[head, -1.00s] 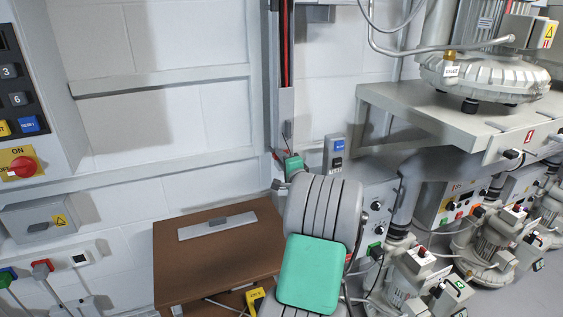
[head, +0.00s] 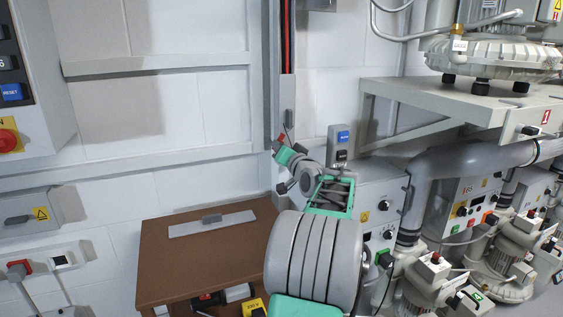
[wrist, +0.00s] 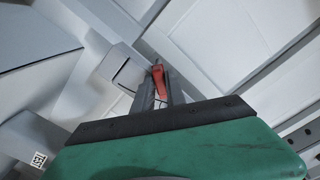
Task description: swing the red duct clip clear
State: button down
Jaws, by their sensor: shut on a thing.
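The red duct clip (wrist: 158,80) shows in the wrist view between the dark fingers of my gripper (wrist: 160,96), which are shut on it. In the head view, my gripper (head: 280,146) is at the lower end of the grey vertical duct (head: 287,95). A small red bit of the clip (head: 281,137) shows at its tip. The fingers and green gripper body hide part of the clip, and I cannot tell its exact angle.
A brown table (head: 160,260) stands below, left of my arm. Blowers and a metal shelf (head: 430,92) fill the right side.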

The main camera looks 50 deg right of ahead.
jog(key=shift+w+a+n+b, duration=0.1)
jog(key=shift+n+b, duration=1.6)
jog(key=shift+b, duration=0.1)
jog(key=shift+w+a+n+b, duration=0.1)
jog(key=shift+n+b, duration=1.6)
jog(key=shift+b, duration=0.05)
jog(key=c, duration=1.4)
grip_release()
jog(key=shift+s, duration=0.1)
jog(key=shift+c, duration=0.2)
jog(key=shift+r, duration=0.1)
jog(key=v, duration=0.8)
